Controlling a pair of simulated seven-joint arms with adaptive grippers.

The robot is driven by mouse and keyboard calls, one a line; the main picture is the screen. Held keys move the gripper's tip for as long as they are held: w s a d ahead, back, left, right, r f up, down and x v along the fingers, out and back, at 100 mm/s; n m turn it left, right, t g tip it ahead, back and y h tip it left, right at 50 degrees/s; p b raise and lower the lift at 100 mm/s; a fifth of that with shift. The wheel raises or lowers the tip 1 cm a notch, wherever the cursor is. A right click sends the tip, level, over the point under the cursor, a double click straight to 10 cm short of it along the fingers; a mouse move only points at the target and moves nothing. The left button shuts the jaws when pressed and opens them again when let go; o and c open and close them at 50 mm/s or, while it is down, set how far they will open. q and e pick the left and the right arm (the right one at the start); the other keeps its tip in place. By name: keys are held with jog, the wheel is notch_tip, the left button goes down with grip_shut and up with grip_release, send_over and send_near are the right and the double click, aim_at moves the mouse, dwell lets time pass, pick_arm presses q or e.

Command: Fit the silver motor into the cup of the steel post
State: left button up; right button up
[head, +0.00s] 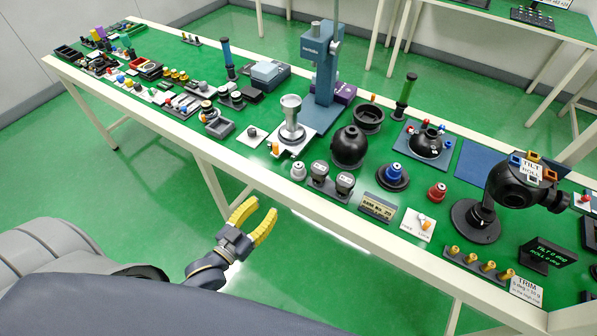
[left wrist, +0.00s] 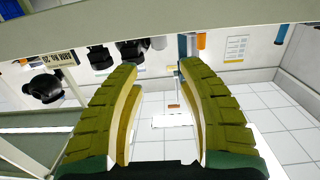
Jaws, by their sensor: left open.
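The steel post (head: 291,118) stands upright on a white plate near the bench's front edge, with a wide cup at its top. A small silver piece (head: 298,171) in front of it looks like the silver motor, though I cannot be sure. Two dark cylinders with grey tops (head: 331,176) stand in a holder just right of it. My left gripper (head: 255,219) is open and empty, in front of the bench and below left of these parts. Its two yellow fingers (left wrist: 158,80) are spread in the left wrist view, with nothing between them. My right gripper is not in view.
A blue press-like stand (head: 322,75) rises behind the post. A black sphere (head: 348,147) and a nameplate (head: 379,207) stand to the right. A black gimbal (head: 515,185) is at far right. The bench's pale front rail (head: 240,160) lies between my gripper and the parts.

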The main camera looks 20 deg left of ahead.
pick_arm(q)
jog(key=r, duration=0.2)
send_near(295, 170)
jog(key=x, duration=0.5)
jog(key=shift+w+r, duration=0.1)
jog(key=shift+w, duration=0.15)
jog(key=shift+x, duration=2.85)
jog(key=shift+d, duration=0.1)
grip_shut()
